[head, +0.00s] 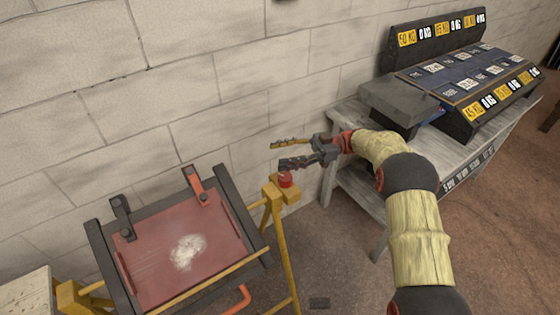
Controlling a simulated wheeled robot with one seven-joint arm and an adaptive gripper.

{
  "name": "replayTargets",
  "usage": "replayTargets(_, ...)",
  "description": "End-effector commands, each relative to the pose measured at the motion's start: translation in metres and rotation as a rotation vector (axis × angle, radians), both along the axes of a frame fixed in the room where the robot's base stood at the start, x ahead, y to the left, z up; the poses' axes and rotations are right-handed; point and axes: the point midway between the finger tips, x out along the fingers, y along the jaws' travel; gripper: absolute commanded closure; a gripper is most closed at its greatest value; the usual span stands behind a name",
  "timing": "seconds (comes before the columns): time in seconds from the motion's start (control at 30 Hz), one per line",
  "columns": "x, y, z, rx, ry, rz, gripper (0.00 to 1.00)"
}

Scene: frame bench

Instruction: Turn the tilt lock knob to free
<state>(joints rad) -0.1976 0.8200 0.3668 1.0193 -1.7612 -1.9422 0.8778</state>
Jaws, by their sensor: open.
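A small red knob (285,179) sits on the yellow post at the right side of the tilting frame; I take it for the tilt lock knob. Its marks are too small to read. The frame holds a dull red panel (215,240) with a whitish patch, inside dark side bars, and is tilted. My gripper (282,154) is open and empty. Its fingers point left, just above the knob in the picture; I cannot tell whether they touch it.
A grey bench (345,115) at the right carries a dark rack (440,75) with yellow and white labels. A block wall (200,80) runs behind. A pale box (28,293) stands at the lower left. An orange handle (238,300) hangs under the frame. Bare floor (345,250) lies between frame and bench.

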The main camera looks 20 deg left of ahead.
Motion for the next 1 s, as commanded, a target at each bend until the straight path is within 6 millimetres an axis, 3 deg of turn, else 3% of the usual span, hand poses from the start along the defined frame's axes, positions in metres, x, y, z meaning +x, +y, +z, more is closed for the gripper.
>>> replayTargets(0.07,0.000,0.003,0.003,0.059,0.027,-0.131,0.47)
replayTargets(0.17,0.003,0.003,-0.008,0.110,0.044,-0.363,0.47)
replayTargets(0.3,0.001,-0.013,-0.043,0.071,0.047,-0.674,0.47)
replayTargets(0.4,-0.005,-0.028,-0.067,0.011,0.039,-0.815,0.47)
replayTargets(0.53,-0.015,-0.042,-0.090,-0.054,0.032,-0.914,0.47)
replayTargets(0.67,-0.019,-0.046,-0.100,-0.082,0.027,-0.950,0.47)
replayTargets(1.0,-0.004,-0.004,-0.102,-0.082,0.025,-0.949,0.47)
